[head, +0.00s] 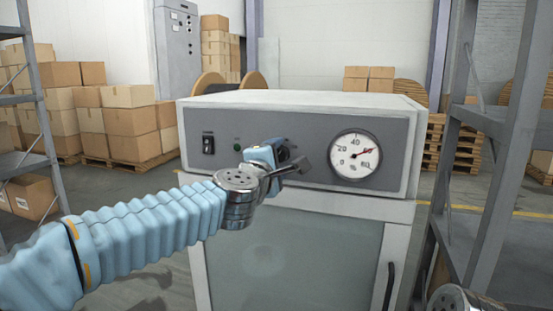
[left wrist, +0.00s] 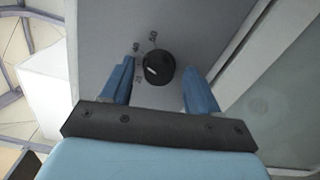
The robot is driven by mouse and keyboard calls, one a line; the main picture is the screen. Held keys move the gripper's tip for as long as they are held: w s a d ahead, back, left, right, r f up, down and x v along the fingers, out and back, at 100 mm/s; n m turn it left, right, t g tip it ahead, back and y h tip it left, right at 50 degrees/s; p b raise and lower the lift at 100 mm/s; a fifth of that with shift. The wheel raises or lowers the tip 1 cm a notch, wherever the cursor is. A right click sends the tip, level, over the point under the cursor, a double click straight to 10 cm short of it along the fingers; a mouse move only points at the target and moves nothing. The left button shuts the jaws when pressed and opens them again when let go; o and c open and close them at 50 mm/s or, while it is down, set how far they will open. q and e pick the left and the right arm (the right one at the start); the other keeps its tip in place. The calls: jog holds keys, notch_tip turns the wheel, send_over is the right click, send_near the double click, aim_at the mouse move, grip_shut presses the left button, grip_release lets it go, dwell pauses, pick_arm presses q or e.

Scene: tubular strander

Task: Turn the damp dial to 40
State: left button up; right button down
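A round black dial (left wrist: 158,68) with a white pointer mark sits on the grey panel in the left wrist view, with small markings around it. In the head view my left gripper (head: 282,161) is at the panel and mostly hides the dial. My right gripper is not in view.
The grey control panel (head: 310,190) is on a white cabinet and also carries a black switch (head: 208,143) and a small green light (head: 237,146). A dark door handle (head: 389,285) is below. A metal shelf (head: 490,150) stands close at the right.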

pick_arm(q)
jog(key=v, duration=1.3)
jog(key=shift+s+b, duration=0.3)
jog(key=shift+s, duration=0.05)
jog(key=shift+a+r, duration=0.1)
jog(key=shift+a, duration=0.05)
jog(key=w+f+m+g+y, duration=0.1)
jog(key=w+f+m+g, duration=0.15)
jog(key=f, duration=0.75)
jog(key=w+f+m+g+y, duration=0.15)
jog(key=w+f, duration=0.25)
jog(key=f, duration=0.6)
jog(key=s+a+f+m+g, duration=0.1)
jog(key=a+f+m+g, duration=0.1)
jog(key=f, duration=0.9)
jog(key=a+f+m+g, duration=0.1)
jog(key=f+m+g, duration=0.1)
jog(key=f, duration=0.8)
jog(key=s+a+f+m+g, duration=0.2)
jog(key=s+f, duration=0.4)
jog(key=f, duration=0.3)
jog(key=s+a+f+m+g, duration=0.1)
jog(key=s+f+m+g, duration=0.15)
jog(key=s+f, duration=0.45)
jog(key=s+f+m+g+h, duration=0.1)
jog(key=s+f+g, duration=0.3)
jog(key=s+f, duration=0.6)
jog(key=shift+s+m, duration=0.4)
jog(key=shift+m, duration=0.25)
jog(key=shift+a+f, duration=0.15)
